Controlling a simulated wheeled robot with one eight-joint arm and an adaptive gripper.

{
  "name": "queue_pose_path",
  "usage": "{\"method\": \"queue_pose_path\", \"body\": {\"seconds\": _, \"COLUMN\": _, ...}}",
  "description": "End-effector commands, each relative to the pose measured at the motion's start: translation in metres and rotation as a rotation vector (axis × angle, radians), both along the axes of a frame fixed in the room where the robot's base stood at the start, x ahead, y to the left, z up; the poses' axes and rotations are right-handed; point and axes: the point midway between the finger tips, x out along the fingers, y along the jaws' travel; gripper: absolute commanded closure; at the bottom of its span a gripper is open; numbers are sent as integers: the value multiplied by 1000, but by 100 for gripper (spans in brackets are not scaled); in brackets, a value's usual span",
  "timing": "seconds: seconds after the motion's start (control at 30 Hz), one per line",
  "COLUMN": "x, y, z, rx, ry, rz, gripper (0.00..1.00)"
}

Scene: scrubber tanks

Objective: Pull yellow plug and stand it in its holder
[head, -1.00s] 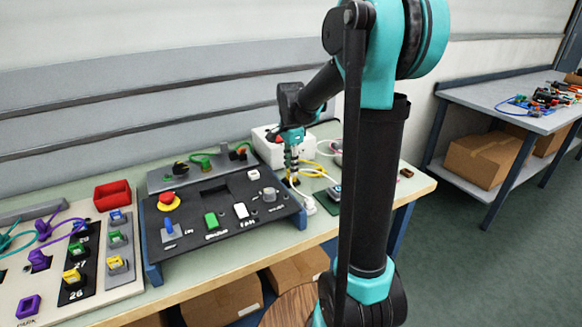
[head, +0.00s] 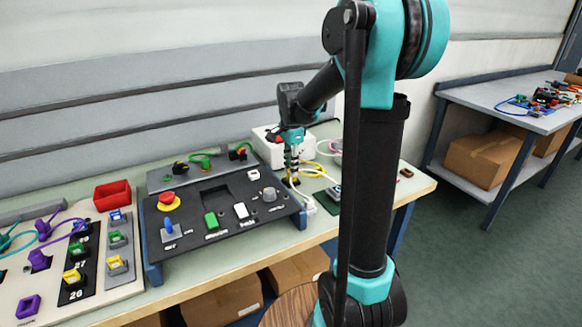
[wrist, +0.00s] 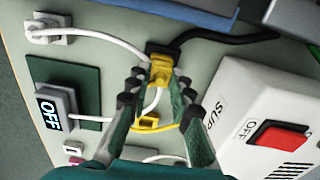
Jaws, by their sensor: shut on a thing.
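The yellow plug (wrist: 159,73) is between the two fingers of my gripper (wrist: 158,88) in the wrist view, and the fingers are shut on it. Its far end meets a black socket piece (wrist: 162,50) with a black cable running right; I cannot tell how deep it sits. A yellow cord (wrist: 152,127) curves below the plug between the fingers. In the head view my gripper (head: 291,168) points down near the right part of the bench, with yellow just under it. I cannot make out the plug's holder for certain.
A white supply box (wrist: 270,120) with a red OFF switch stands close right of my fingers. A grey OFF block (wrist: 56,108) lies on a green pad (wrist: 90,85) to the left. White cords cross nearby. A dark control panel (head: 222,212) is left of my gripper.

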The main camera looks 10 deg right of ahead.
Motion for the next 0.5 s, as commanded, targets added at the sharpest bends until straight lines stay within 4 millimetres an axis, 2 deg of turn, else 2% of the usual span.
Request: {"method": "queue_pose_path", "body": {"seconds": 0.5, "x": 0, "y": 0, "z": 23, "rx": 0, "ry": 0, "rz": 0, "gripper": 100}}
